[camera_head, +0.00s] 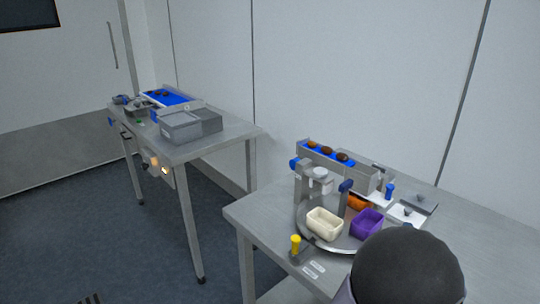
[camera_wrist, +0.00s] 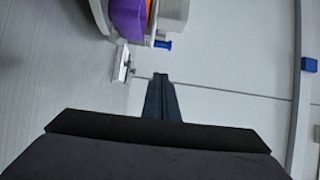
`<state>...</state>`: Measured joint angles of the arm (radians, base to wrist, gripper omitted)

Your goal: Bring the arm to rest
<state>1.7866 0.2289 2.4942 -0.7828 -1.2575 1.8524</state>
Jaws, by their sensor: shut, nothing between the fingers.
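My gripper (camera_wrist: 160,77) shows in the wrist view as dark fingers held together with nothing between them. In that view it lies below the purple tray (camera_wrist: 128,16) and a blue peg (camera_wrist: 162,44), and it appears apart from both. In the head view a dark rounded part of my arm (camera_head: 408,268) stands at the lower right, over the near side of the right table (camera_head: 262,222). The gripper's fingers cannot be made out in the head view.
The right table carries a turntable (camera_head: 335,243) with a cream tray (camera_head: 325,224), a purple tray (camera_head: 367,223) and an orange one (camera_head: 359,202). A blue belt (camera_head: 328,154) holds several dates behind. A yellow-topped post (camera_head: 295,244) stands in front. A second table (camera_head: 212,148) stands left, with floor between.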

